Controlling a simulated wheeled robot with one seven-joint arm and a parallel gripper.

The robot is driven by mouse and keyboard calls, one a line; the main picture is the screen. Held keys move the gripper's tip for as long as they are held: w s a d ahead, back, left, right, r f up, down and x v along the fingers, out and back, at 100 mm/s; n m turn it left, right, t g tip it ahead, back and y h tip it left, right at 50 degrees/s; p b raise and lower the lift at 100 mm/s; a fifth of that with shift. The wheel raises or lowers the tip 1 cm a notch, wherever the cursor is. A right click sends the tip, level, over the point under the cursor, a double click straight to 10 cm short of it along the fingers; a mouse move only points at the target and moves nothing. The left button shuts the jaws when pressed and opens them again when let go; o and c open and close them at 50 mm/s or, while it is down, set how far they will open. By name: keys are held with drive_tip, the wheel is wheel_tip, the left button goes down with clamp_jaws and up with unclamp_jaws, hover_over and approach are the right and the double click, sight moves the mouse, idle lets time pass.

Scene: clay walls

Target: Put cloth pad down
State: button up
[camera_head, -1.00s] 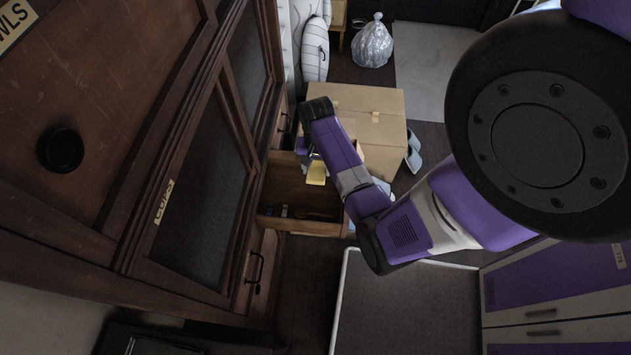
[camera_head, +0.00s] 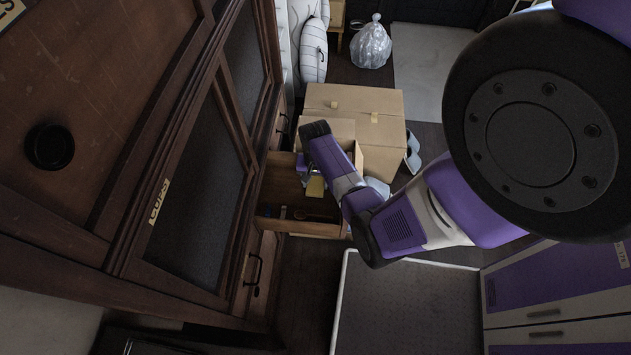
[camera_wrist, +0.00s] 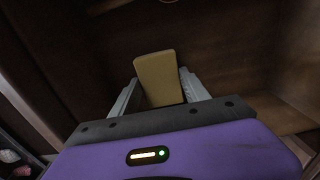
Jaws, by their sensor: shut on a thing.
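A yellow cloth pad (camera_wrist: 160,78) is held between the two fingers of my gripper (camera_wrist: 158,100) in the wrist view. The pad stands out past the fingertips. In the head view the pad (camera_head: 315,187) shows small below the end of my arm, over an open wooden drawer (camera_head: 298,228) of the dark cabinet. My gripper (camera_head: 312,178) is shut on the pad and partly hidden by my wrist. The wrist view shows brown wooden panels around the pad. I cannot tell whether the pad touches the drawer.
Small items (camera_head: 307,215) lie in the front part of the drawer. Cardboard boxes (camera_head: 355,100) stand close behind and to the right of it. The tall dark cabinet (camera_head: 120,130) fills the left side. A clear plastic bag (camera_head: 371,46) sits on the floor at the back.

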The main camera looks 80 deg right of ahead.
sight(315, 184)
drive_tip(key=o, duration=1.2)
drive_tip(key=shift+f, duration=0.1)
wheel_tip(315, 184, up, 12)
drive_tip(key=p, duration=0.1)
drive_tip(key=a+r+n+t+h, duration=0.1)
drive_tip(key=a+n+t+h, duration=0.15)
drive_tip(key=a+n, duration=0.45)
drive_tip(key=a+r+n+t+h, duration=0.15)
drive_tip(key=a+t, duration=0.25)
drive_tip(key=a, duration=0.7)
drive_tip(key=s+a+r+n+t+y, duration=0.1)
drive_tip(key=a+r+n+t, duration=0.1)
drive_tip(key=r, duration=0.6)
drive_tip(key=s+a+r+n+t+y, duration=0.1)
drive_tip(key=s+a+r+n+t, duration=0.1)
drive_tip(key=a+r, duration=0.5)
drive_tip(key=s+a+r+n+t+y, duration=0.2)
drive_tip(key=a+r+n+t, duration=0.2)
drive_tip(key=r, duration=0.7)
drive_tip(key=shift+s+a+n+t, duration=0.25)
drive_tip(key=shift+a+n, duration=0.1)
drive_tip(key=shift+a, duration=0.4)
drive_tip(key=shift+f, duration=0.1)
